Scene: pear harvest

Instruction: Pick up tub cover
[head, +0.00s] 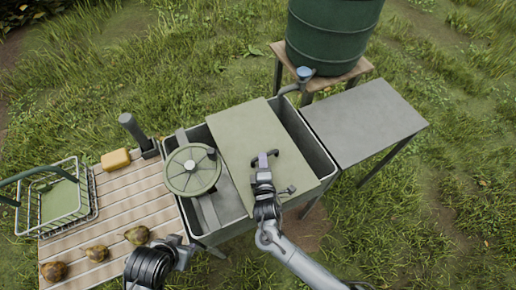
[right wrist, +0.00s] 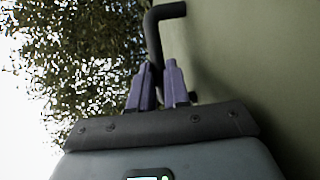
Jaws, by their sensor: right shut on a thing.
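The tub cover (head: 236,135) is a flat olive-green panel lying over the middle and right of the grey tub (head: 325,163). My right gripper (head: 264,158) is over the cover and shut on its dark handle. In the right wrist view, the purple fingers (right wrist: 158,88) close around the lower end of the dark bent handle (right wrist: 153,38), with the green cover face (right wrist: 245,60) beside it. My left gripper (head: 180,246) is low in the head view, left of the tub's near corner; its fingertips cannot be made out.
A round green spoked wheel (head: 192,169) sits over the tub's left part. A slatted bench (head: 125,197) at left holds a wire basket (head: 55,200), a yellow block (head: 116,159) and several pears (head: 137,235). A grey side table (head: 364,120) and a green barrel (head: 332,35) stand at right and behind.

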